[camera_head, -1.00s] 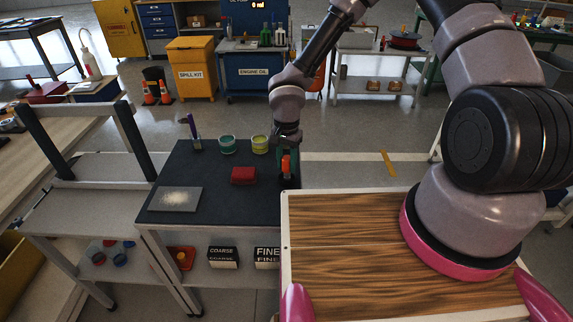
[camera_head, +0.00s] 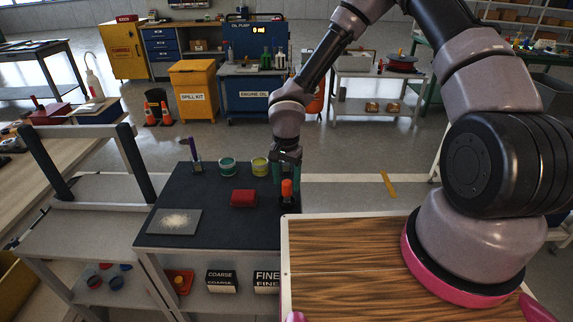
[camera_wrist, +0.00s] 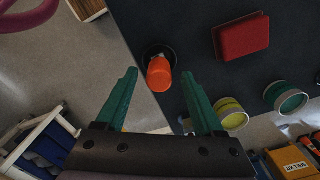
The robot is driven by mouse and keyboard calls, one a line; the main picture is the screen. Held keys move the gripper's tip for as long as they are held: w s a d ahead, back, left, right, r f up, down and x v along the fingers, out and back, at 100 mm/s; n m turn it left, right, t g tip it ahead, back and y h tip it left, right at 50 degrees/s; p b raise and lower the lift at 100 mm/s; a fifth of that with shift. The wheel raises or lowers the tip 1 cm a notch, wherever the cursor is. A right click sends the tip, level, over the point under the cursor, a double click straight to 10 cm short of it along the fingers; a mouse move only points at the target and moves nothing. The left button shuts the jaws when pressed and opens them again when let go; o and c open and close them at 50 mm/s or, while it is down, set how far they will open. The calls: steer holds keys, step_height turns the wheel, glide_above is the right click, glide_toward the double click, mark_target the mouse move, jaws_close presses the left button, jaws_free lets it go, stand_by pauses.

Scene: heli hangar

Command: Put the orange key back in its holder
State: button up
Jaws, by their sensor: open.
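The orange key (camera_head: 286,188) shows as an upright orange cylinder near the right edge of the dark-topped cart. The wrist view shows it from above as an orange cap (camera_wrist: 159,75). A round black base (camera_wrist: 156,52) shows around and behind its lower end; I cannot tell whether the key is fully seated in it. My gripper (camera_head: 286,182) points down at the key with its green fingers open. In the wrist view my gripper (camera_wrist: 160,74) has one fingertip on each side of the key, with a gap visible on both sides.
A red block (camera_head: 244,198), a green tin (camera_head: 228,166) and a yellow tin (camera_head: 260,166) stand left of the key on the cart top (camera_head: 215,202). A gritty grey sheet (camera_head: 174,221) lies at front left. A wood-topped surface (camera_head: 345,267) adjoins at the right.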

step_height(320, 180, up, 9)
steer(key=d+r+t+h, duration=0.2)
steer(key=d+r, duration=1.5)
steer(key=r, duration=0.3)
steer(key=s+d+r+t+y, duration=0.2)
steer(key=s+d+r, duration=0.1)
steer(key=s+r, duration=0.3)
steer(key=s+d+r+n+t+y, duration=0.1)
steer(key=s+d+r+t+y, duration=0.1)
steer(key=s+r, duration=0.4)
step_height(320, 180, up, 5)
steer(key=shift+d+f+n+t, duration=0.1)
steer(key=shift+d+n+t, duration=0.2)
steer(key=shift+d+t, duration=0.2)
